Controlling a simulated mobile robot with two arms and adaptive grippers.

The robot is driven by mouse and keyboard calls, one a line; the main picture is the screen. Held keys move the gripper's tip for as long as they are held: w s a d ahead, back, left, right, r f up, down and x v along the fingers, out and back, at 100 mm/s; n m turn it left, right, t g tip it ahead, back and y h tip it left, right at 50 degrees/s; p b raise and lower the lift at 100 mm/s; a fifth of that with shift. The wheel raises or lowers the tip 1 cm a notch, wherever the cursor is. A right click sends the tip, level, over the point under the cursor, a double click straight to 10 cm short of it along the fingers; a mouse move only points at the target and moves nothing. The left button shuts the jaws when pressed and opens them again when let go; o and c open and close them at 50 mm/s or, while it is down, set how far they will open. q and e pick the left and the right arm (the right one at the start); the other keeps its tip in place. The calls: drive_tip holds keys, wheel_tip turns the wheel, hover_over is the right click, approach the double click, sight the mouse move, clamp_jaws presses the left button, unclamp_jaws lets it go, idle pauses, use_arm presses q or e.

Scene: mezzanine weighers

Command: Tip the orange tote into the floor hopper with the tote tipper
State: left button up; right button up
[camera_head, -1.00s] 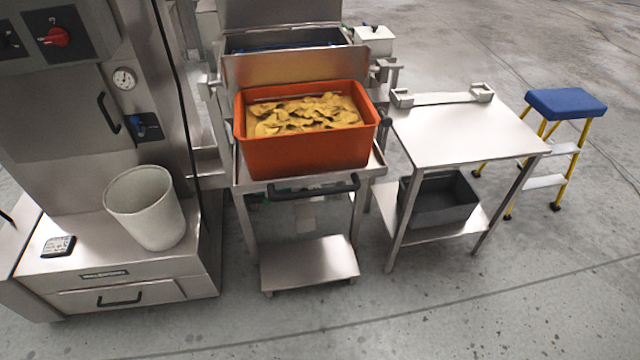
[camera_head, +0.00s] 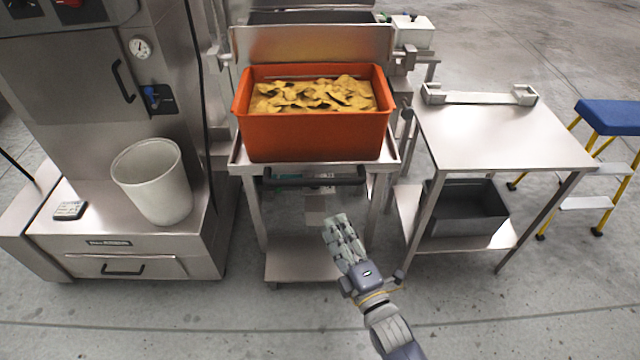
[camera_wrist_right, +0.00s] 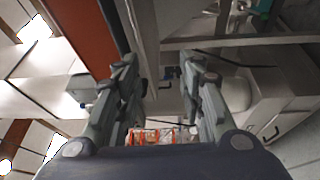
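The orange tote (camera_head: 315,136), full of yellow-brown chip-like pieces (camera_head: 318,94), sits upright on a stainless stand (camera_head: 236,152) with a black handle bar (camera_head: 290,181) across its front. A stainless plate (camera_head: 310,44) rises behind the tote, with a bin-like opening partly showing beyond it; I cannot tell which parts are tipper and hopper. My right gripper (camera_head: 338,222) is in front of the stand, below the handle bar in the picture. In the right wrist view its two fingers (camera_wrist_right: 158,65) are apart with nothing between them. My left gripper does not show.
On the left, a steel cabinet holds a white bucket (camera_head: 154,184) on its ledge. On the right, a steel table (camera_head: 500,135) has a grey bin (camera_head: 466,214) on its lower shelf. A blue-topped step stool (camera_head: 606,117) stands at far right. The floor in front is clear.

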drive_tip(key=n+t, duration=0.1)
drive_tip(key=n, duration=0.1)
approach(315, 179)
drive_tip(key=shift+y, duration=0.4)
drive_tip(key=x, duration=0.3)
drive_tip(key=p+x, duration=0.1)
drive_tip(key=x, duration=0.2)
drive_tip(key=f+x, duration=0.1)
drive_tip(key=x, duration=0.3)
drive_tip(key=shift+w+d+f, duration=0.15)
drive_tip(key=shift+d, duration=0.05)
drive_tip(key=shift+c, duration=0.7)
clamp_jaws()
